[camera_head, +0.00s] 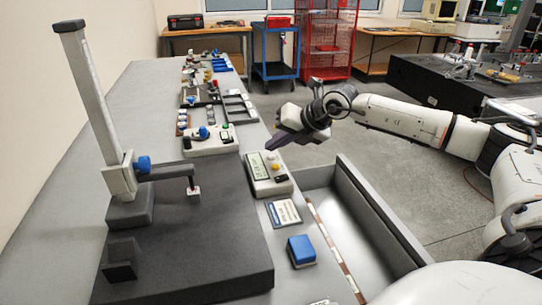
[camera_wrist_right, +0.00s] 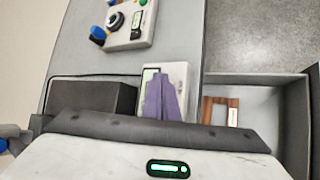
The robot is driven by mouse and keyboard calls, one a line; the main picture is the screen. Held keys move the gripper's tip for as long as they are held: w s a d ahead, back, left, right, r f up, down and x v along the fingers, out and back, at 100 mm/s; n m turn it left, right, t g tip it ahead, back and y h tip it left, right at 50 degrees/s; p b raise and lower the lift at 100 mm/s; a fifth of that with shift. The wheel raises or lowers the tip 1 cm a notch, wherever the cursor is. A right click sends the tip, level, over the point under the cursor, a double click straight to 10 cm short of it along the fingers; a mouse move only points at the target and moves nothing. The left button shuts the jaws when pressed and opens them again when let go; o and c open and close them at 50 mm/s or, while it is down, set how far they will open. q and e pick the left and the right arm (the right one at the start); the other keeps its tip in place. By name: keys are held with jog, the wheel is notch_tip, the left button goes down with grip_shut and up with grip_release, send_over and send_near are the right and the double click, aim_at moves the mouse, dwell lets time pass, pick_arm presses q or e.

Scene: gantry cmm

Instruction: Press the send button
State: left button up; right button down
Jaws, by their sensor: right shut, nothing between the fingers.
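I cannot read which key is send. My right gripper (camera_head: 272,145) is shut and empty. Its dark fingertips point down and left, above the far end of the device and apart from it as far as I can tell. In the right wrist view the shut purple-grey fingers (camera_wrist_right: 160,98) cover much of the device (camera_wrist_right: 178,72), hiding its keys. My left gripper is not in view.
A control box (camera_head: 210,142) with a blue knob and green button stands farther back. A height gauge (camera_head: 95,110) stands on the dark plate (camera_head: 200,245) at left. A card (camera_head: 283,213) and blue block (camera_head: 301,250) lie nearer. An open drawer (camera_head: 385,220) juts out right.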

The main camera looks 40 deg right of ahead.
notch_tip(320, 180, up, 5)
jog(key=p, duration=0.3)
jog(key=shift+s+f, duration=0.1)
dwell(0.8)
